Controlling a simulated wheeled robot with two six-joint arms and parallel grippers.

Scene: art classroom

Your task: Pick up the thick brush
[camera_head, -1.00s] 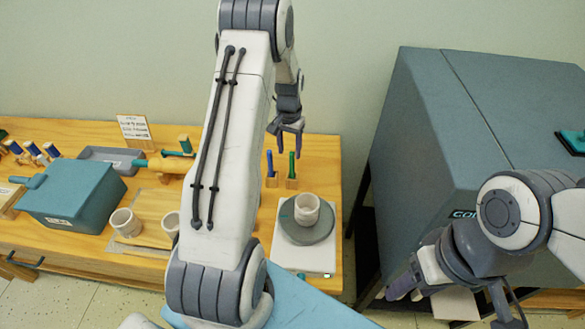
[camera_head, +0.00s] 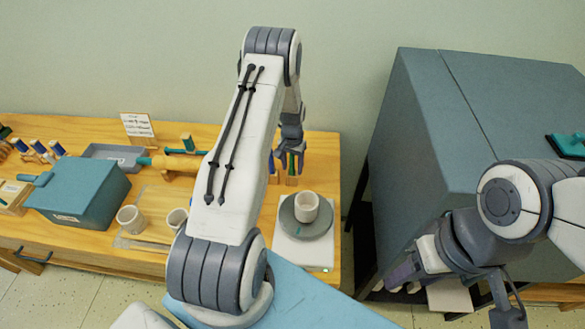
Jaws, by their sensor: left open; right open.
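A green upright handle (camera_head: 292,168) stands in a small wooden holder at the back right of the table. A blue upright handle (camera_head: 271,168) stands just to its left, partly hidden by my arm. I cannot tell from this view which is the thick brush. My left gripper (camera_head: 290,163) is open, pointing down, with its fingers at the green handle's top, seemingly on either side of it. Contact cannot be made out. My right gripper (camera_head: 400,276) is open and empty at the lower right, away from the table, beside the grey-blue cabinet.
A cup (camera_head: 306,207) sits on a grey disc (camera_head: 313,229) on a white scale-like base in front of the handles. A teal box (camera_head: 80,192), a grey tray (camera_head: 113,153) and more cups are left. The large cabinet (camera_head: 430,130) bounds the right side.

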